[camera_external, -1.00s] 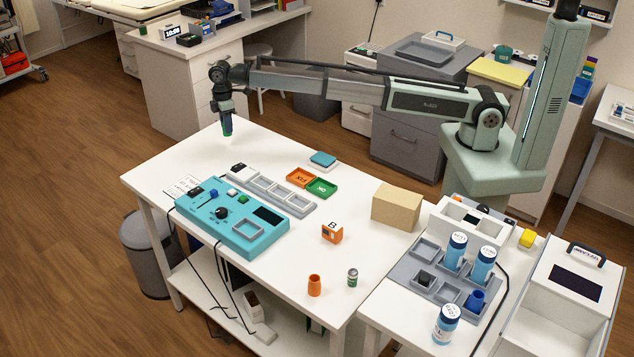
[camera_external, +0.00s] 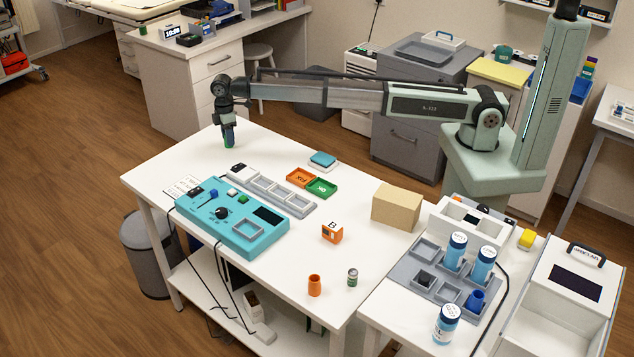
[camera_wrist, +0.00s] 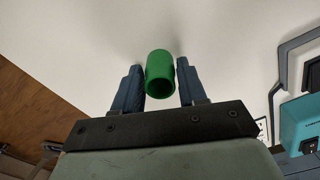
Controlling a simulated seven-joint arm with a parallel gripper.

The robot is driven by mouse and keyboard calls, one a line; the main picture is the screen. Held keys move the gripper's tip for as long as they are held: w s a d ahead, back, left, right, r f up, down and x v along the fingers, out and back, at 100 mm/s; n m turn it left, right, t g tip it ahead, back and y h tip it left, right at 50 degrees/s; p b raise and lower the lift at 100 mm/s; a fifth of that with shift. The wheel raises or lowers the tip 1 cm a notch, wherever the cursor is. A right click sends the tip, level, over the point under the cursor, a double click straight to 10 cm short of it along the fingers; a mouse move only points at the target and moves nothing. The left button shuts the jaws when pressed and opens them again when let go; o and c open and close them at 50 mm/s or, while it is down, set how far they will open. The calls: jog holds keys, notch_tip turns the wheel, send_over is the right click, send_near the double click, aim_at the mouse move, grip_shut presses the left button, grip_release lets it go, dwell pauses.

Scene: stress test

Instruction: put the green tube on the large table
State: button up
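The green tube (camera_external: 230,144) stands upright at the far left part of the large white table (camera_external: 330,190), its lower end at the tabletop. My gripper (camera_external: 228,137) is directly over it, pointing down, with its fingers around the tube's upper part. In the wrist view the tube (camera_wrist: 160,73) lies between the two blue-grey fingers of my gripper (camera_wrist: 160,80), its hollow end facing the camera. A narrow gap shows on each side of the tube, so the fingers look slightly open.
A turquoise device (camera_external: 232,224) and a grey tray strip (camera_external: 273,190) lie nearer on the table. Orange and green trays (camera_external: 311,181), a cardboard box (camera_external: 396,206), an orange cup (camera_external: 314,285) and a small can (camera_external: 352,277) stand farther right. The tabletop around the tube is clear.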

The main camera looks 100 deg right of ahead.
jog(key=o, duration=0.3)
notch_tip(320, 180, up, 12)
jog(key=shift+r, duration=0.2)
dwell(0.5)
